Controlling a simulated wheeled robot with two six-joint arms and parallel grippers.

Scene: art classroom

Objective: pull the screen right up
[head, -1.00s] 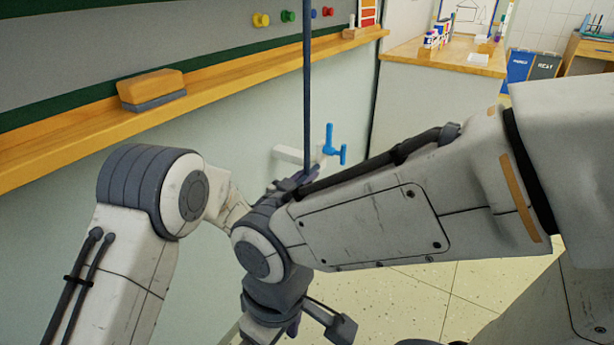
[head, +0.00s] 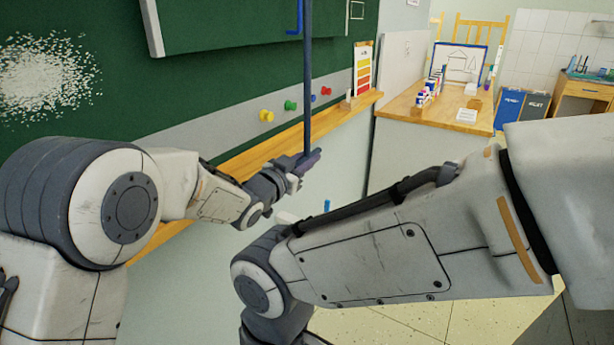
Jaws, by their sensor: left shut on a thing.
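My left gripper (head: 302,163) is shut on a thin dark blue rod (head: 308,90) in front of the chalkboard. The rod stands upright and runs out of the top of the view, so its upper end is hidden. A small blue hook shape (head: 296,17) shows beside the rod. My right arm crosses from the right; its gripper is below the view.
The chalkboard (head: 190,95) has a white chalk smudge at left and a grey strip with several coloured magnets. A wooden ledge (head: 345,113) runs below it. A wooden-topped counter (head: 405,112) with bottles stands behind at right, near blue and dark bins (head: 510,108).

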